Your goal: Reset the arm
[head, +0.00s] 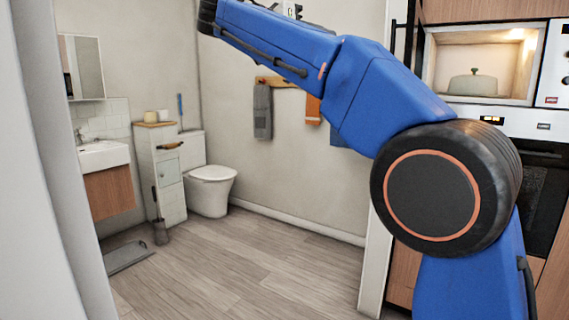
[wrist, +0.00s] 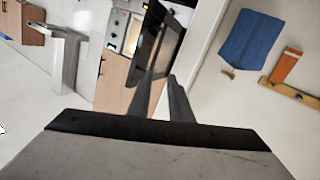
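My arm is blue with dark joints. In the head view it rises from the lower right, bends at a large round joint and reaches up and left to the top edge. My gripper (wrist: 158,92) shows in the wrist view as two dark grey fingers with a gap between them. It is open, and I see nothing held in it. In the head view I cannot make the fingers out; the far end of the arm is partly cut off by the top edge.
The oven (head: 543,185) and a niche with a lidded pot (head: 473,84) are at right, behind my arm. A toilet (head: 210,188), cabinet (head: 160,180) and sink (head: 103,155) stand at left. Towels (head: 262,112) hang on the back wall. The wooden floor (head: 240,265) between is clear.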

